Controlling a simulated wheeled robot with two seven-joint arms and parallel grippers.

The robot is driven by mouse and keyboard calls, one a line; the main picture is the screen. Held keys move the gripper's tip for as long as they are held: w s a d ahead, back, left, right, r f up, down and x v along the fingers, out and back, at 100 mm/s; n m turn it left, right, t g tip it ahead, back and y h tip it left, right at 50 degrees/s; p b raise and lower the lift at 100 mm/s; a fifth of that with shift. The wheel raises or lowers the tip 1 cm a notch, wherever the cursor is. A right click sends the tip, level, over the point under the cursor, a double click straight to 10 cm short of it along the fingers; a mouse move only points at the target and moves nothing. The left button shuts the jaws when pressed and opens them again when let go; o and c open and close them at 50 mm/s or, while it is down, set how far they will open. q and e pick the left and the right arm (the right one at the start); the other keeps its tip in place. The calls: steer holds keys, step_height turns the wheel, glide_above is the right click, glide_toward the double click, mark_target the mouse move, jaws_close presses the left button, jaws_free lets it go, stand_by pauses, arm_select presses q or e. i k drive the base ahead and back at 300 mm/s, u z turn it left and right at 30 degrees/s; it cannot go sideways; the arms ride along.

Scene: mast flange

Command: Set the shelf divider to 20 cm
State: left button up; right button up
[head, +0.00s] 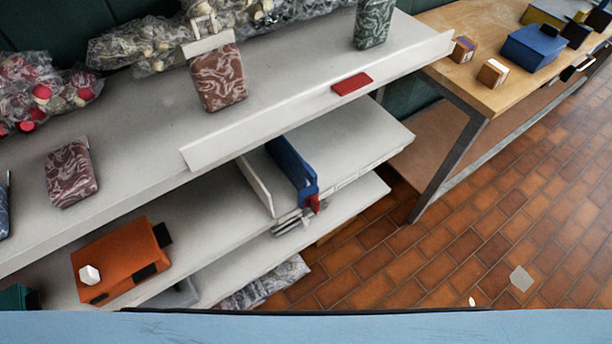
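The blue shelf divider (290,163) stands upright on the middle white shelf (345,145), running from back to front. A red tip (313,204) shows at its front end by the shelf's edge. A white upright panel (254,186) stands to the left of the divider, with a gap between them. Faint marks run along the front edge of this shelf to the right of the divider, too small to read. The upper shelf hides the back of the divider. Neither of my grippers is in view.
The upper shelf (130,130) carries patterned blocks (217,80) and clear bags (45,95). An orange box (120,260) sits lower left. Small grey metal pieces (290,222) show below the divider's front. A wooden table (480,80) stands right. The tiled floor (470,230) is mostly clear.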

mark_target(297, 171)
steer(key=u, duration=2.05)
steer(key=k, duration=1.45)
steer(key=z, duration=2)
steer(key=i, duration=0.5)
steer(key=u, duration=0.05)
